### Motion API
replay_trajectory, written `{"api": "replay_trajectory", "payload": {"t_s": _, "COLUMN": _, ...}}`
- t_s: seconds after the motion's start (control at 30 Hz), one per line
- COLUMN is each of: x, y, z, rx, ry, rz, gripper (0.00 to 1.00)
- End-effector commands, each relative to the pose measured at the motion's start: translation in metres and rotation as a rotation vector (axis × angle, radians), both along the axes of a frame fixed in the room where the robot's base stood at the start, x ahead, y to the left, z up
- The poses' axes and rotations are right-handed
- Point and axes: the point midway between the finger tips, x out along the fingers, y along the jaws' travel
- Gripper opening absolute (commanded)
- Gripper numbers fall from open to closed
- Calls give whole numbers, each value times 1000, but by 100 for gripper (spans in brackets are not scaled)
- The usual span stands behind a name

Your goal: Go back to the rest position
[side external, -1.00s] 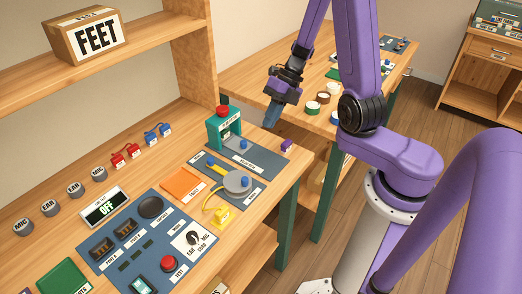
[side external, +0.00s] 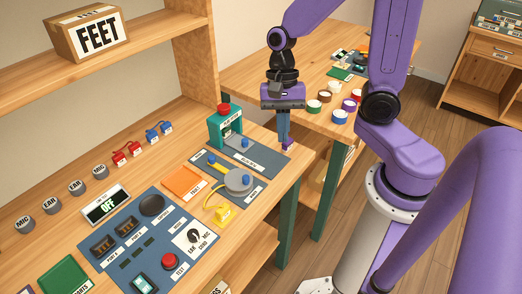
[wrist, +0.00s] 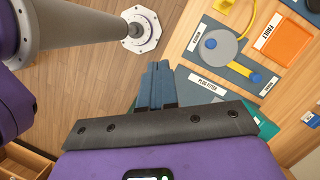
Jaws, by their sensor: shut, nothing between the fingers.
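I cannot tell from the views how high the fingertips are above the bench.
A teal press-like fixture (side external: 224,126) with a red knob stands left of my gripper. Blue mats (side external: 262,163) with a grey disc (side external: 238,181) lie in front. Another table (side external: 245,75) with round pots is behind.

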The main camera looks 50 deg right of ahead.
Motion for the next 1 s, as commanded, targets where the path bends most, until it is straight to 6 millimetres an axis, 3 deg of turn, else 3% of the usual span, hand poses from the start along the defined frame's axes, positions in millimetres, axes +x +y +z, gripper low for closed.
{"api": "replay_trajectory", "payload": {"t_s": 0.7, "x": -99, "y": 7, "z": 33, "rx": 77, "ry": -339, "rz": 1692, "gripper": 0}}
{"api": "replay_trajectory", "payload": {"t_s": 0.83, "x": -111, "y": 6, "z": 37, "rx": 83, "ry": -371, "rz": 1902, "gripper": 0}}
{"api": "replay_trajectory", "payload": {"t_s": 1.0, "x": -118, "y": 6, "z": 40, "rx": 88, "ry": -391, "rz": 2030, "gripper": 0}}
